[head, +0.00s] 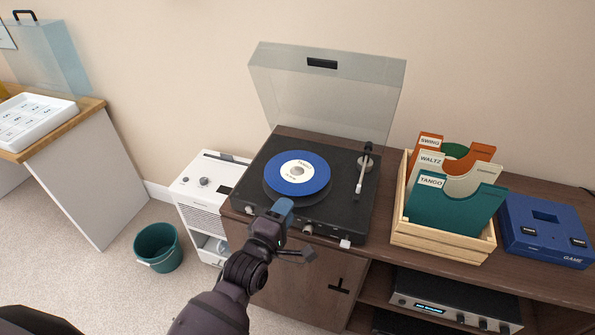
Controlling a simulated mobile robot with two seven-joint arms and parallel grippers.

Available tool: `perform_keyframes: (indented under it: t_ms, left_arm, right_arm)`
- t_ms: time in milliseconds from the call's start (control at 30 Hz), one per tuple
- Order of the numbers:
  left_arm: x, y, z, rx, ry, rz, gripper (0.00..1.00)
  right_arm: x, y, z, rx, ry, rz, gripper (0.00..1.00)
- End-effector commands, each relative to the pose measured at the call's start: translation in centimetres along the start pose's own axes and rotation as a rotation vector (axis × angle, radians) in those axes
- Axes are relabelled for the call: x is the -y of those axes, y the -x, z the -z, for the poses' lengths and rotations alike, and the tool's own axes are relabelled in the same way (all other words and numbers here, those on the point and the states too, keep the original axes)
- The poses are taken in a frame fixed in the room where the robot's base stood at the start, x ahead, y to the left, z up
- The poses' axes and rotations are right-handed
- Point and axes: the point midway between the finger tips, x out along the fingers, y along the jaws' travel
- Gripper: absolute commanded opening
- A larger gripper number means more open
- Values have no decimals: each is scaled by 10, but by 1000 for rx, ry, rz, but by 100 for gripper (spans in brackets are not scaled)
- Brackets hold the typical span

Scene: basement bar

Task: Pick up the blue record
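The tonearm (361,175) is off to the right, clear of the record. My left gripper (283,208) is at the player's front edge, in front of the record and apart from it in the picture. Its fingers overlap from this angle, so I cannot tell if they are open. My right gripper is not in view.
To the right, a wooden crate (442,246) holds sleeves marked SWING, WALTZ and TANGO, beside a blue game box (541,236). A white appliance (206,198) and a green bin (158,249) stand at left. Knobs line the player's front.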

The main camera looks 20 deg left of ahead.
Motion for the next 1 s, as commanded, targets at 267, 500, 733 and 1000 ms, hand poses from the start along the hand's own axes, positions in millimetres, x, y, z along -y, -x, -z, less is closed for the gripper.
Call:
perform_keyframes:
  t_ms: [267, 500, 733, 1000]
  left_arm:
    - [2, -20, 1, 0, -1, -1, 33]
    - [4, -49, 2, 0, 0, 0, 33]
    - [4, -57, 2, -1, -1, 1, 33]
    - [4, -56, 2, -1, -1, 1, 13]
  right_arm:
    - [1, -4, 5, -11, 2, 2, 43]
    - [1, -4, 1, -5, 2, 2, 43]
    - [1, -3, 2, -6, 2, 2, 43]
    - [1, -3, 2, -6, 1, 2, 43]
